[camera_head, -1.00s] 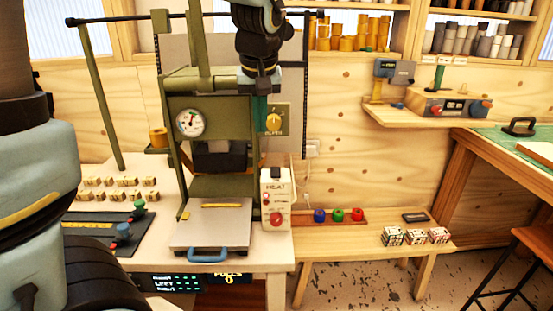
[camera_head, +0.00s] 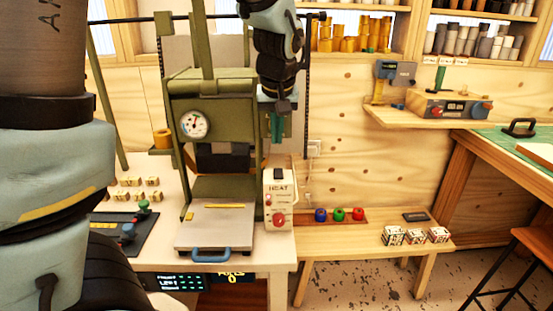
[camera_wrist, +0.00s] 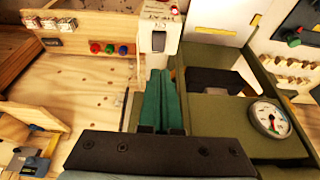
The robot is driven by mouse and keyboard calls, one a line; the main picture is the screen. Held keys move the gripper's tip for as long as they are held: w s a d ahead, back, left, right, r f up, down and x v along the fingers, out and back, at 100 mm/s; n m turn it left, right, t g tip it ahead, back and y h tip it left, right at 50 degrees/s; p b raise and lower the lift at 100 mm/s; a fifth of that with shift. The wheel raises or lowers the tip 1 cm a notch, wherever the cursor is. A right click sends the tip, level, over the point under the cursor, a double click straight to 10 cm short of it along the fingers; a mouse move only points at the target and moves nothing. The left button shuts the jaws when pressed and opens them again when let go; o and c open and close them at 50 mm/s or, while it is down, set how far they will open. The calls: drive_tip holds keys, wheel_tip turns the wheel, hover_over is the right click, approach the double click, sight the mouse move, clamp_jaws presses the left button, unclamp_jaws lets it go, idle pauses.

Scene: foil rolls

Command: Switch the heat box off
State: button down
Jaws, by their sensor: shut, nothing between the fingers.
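The heat box (camera_head: 280,200) is a white upright box marked HEAT beside the green press. It has a black rocker switch (camera_head: 279,174) on top, small red parts on its face and a red knob (camera_head: 278,220) low down. In the wrist view the heat box (camera_wrist: 151,17) stands beyond the fingertips, with the dark switch (camera_wrist: 158,41) facing up. My gripper (camera_head: 276,138) is shut and empty, its green fingers pointing down above the box. In the wrist view my gripper (camera_wrist: 159,78) lies just short of the switch, apart from it.
The green press (camera_head: 215,120) with its gauge (camera_head: 194,124) stands directly left of the heat box. A low wooden bench (camera_head: 375,240) on the right holds coloured knobs and small boxes. A shelf with a grey device (camera_head: 450,105) is further right.

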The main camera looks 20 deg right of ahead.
sight(276, 174)
drive_tip(key=x, duration=0.2)
drive_tip(key=p+x, duration=0.1)
drive_tip(key=x, duration=0.2)
drive_tip(key=p+x, duration=0.1)
drive_tip(key=x, duration=0.2)
drive_tip(key=shift+s+a+f, duration=0.1)
drive_tip(key=shift+s+f, duration=0.05)
drive_tip(key=shift+s, duration=0.1)
drive_tip(key=shift+f, duration=0.45)
drive_tip(key=shift+w+f, duration=0.1)
drive_tip(key=shift+f, duration=0.15)
drive_tip(key=shift+s+a+f, duration=0.1)
drive_tip(key=shift+s+a, duration=0.15)
drive_tip(key=shift+s, duration=0.6)
